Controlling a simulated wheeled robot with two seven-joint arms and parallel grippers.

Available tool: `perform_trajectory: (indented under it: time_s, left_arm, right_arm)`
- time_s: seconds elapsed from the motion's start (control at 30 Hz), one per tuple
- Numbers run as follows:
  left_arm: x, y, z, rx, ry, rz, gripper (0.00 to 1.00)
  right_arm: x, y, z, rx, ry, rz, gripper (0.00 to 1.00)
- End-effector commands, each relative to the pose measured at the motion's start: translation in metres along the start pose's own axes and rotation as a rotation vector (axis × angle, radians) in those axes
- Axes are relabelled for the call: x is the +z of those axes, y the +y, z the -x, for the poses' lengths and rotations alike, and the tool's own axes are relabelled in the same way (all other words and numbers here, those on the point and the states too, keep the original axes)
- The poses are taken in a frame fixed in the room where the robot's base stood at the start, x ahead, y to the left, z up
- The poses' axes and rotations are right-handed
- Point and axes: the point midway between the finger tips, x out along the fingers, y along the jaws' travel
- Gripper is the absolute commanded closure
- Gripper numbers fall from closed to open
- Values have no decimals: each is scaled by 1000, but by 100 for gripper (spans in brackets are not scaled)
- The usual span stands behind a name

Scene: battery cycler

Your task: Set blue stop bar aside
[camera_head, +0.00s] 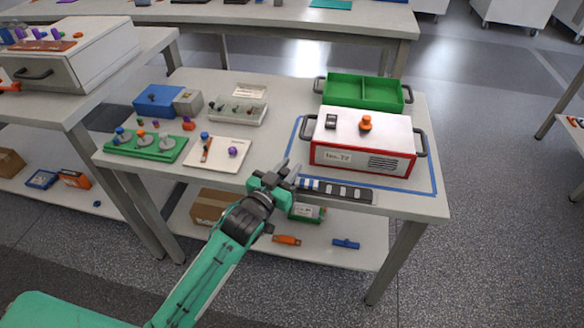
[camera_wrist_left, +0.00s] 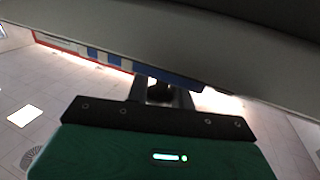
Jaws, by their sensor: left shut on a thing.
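The blue stop bar (camera_wrist_left: 100,56) shows in the left wrist view as a blue-and-white striped bar along the underside of a dark edge, with a solid blue stretch at the fingers. In the head view a striped bar (camera_head: 335,190), blue and white at left and dark and white at right, lies along the table's front edge. My left gripper (camera_head: 288,173) is at its left end. In the left wrist view my left gripper (camera_wrist_left: 160,92) is shut on the blue part; the grip itself is mostly hidden. My right gripper is not in view.
Behind the bar stands a red-and-white cycler box (camera_head: 362,141) inside a blue outline. A green tray (camera_head: 342,88) is behind it. To the left are a white plate (camera_head: 226,165), a green board (camera_head: 120,147) and a blue box (camera_head: 155,101). A lower shelf (camera_head: 330,252) holds small items.

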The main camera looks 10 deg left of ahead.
Motion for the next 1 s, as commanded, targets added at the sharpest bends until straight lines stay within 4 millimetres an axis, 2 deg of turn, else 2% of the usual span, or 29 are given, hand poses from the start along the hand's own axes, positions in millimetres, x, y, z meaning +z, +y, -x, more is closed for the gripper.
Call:
perform_trajectory:
  time_s: [0.03, 0.07, 0.17, 0.57, 0.67, 1.0]
  left_arm:
    - [1, -4, 0, -6, -2, -4, 100]
    - [1, -4, 0, -6, -2, -4, 73]
    - [1, -3, 0, -6, -2, -4, 55]
    - [0, -2, 6, -4, 0, -2, 55]
    - [1, -2, 18, -4, -2, -2, 55]
    - [1, -2, 79, -5, -3, -3, 55]
  right_arm:
    - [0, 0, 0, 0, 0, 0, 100]
    - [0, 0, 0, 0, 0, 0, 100]
    - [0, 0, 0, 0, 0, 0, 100]
    - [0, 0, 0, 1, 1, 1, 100]
    - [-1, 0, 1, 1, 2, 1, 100]
    - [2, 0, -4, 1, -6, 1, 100]
